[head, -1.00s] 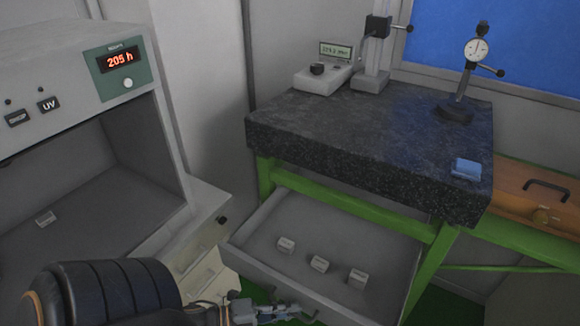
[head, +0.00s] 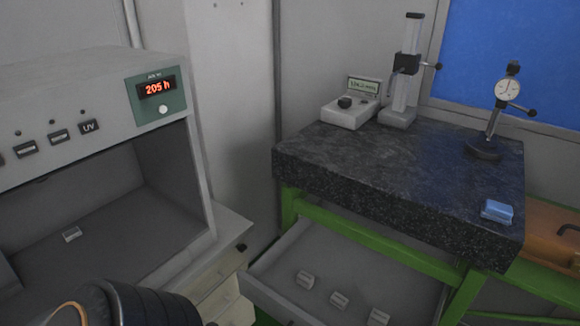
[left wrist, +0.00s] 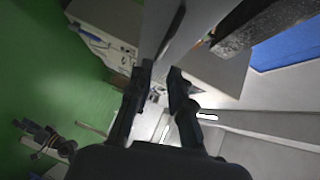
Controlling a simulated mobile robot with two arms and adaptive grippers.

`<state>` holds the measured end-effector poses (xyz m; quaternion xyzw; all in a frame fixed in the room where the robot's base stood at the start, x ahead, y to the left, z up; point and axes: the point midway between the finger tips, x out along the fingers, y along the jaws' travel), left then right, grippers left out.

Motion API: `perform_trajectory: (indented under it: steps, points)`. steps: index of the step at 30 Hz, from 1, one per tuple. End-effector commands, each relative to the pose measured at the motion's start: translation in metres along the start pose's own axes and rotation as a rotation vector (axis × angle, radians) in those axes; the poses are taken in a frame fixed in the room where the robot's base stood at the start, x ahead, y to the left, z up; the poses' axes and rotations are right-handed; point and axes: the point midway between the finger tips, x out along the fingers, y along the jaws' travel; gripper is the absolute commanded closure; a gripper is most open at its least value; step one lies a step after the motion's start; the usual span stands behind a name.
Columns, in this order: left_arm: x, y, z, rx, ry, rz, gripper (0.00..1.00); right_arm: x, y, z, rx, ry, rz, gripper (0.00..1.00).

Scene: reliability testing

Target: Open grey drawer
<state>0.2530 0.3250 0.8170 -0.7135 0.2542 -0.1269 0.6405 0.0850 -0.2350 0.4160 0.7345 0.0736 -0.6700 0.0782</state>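My right gripper is in neither view.
The granite slab (head: 390,185) carries a display unit (head: 350,113), a dial gauge stand (head: 486,150) and a blue block (head: 497,211). A UV cabinet (head: 90,100) stands at the left. Green table legs and rails flank the drawer.

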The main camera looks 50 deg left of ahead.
Motion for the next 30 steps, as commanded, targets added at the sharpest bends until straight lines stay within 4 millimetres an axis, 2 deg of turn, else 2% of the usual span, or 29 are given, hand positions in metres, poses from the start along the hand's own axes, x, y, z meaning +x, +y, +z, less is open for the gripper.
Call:
perform_trajectory:
  steps: [3,9,27,30]
  points:
    - [-0.019,0.001,0.000,-0.001,-0.002,0.002,0.80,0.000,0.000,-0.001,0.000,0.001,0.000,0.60]
    - [-0.032,0.000,0.000,0.000,0.000,-0.001,0.80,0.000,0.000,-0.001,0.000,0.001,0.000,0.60]
    - [-0.032,0.000,0.000,-0.002,-0.002,0.000,0.80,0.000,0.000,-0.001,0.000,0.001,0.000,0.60]
    - [-0.032,0.013,0.008,-0.037,-0.043,0.018,0.80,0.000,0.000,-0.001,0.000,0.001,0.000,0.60]
